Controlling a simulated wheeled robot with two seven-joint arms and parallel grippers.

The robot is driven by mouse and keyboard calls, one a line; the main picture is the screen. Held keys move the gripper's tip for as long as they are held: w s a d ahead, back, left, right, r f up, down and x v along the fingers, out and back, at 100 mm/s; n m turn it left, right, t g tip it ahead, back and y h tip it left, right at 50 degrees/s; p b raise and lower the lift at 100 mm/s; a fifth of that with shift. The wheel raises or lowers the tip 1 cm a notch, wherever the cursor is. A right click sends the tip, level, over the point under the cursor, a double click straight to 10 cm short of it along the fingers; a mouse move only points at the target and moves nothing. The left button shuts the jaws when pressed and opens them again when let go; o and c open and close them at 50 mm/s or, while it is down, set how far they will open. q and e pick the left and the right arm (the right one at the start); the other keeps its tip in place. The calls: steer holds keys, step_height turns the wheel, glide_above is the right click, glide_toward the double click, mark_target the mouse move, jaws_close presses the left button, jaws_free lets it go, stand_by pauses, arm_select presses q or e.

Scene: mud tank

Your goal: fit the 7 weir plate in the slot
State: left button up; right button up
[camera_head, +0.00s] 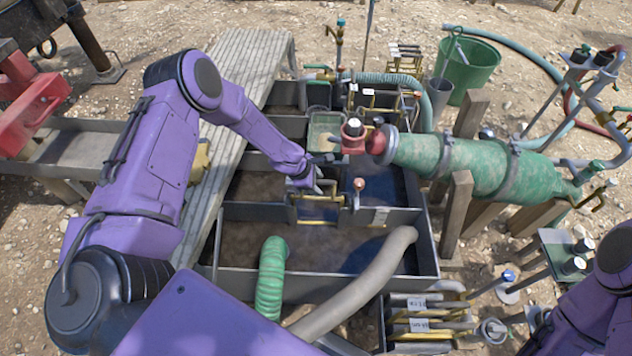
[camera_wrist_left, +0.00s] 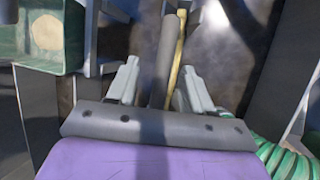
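My left gripper (camera_head: 318,186) is over the middle of the mud tank, by a cross wall with yellow-edged plates. In the left wrist view its two grey fingers (camera_wrist_left: 160,78) stand apart. A dark grey bar (camera_wrist_left: 167,55) and a thin yellow edge (camera_wrist_left: 179,45) run between them, with gaps to the fingers. A yellow-edged plate (camera_head: 318,222) sits low in the cross wall in the head view. I cannot tell which plate is number 7. A rack of yellow-edged plates (camera_head: 425,335) with white labels stands at bottom right; the labels are too small to read. My right gripper is out of view.
A green corrugated hose (camera_head: 270,280) and a grey pipe (camera_head: 360,285) cross the near tank. A large green cylinder (camera_head: 470,170) with a red valve (camera_head: 353,135) lies to the right. A plank walkway (camera_head: 215,185) runs along the left, and a green bucket (camera_head: 468,68) stands behind.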

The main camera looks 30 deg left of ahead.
arm_select(q)
steer(key=p+v, duration=0.2)
steer(key=v, duration=0.8)
steer(key=shift+r, duration=0.25)
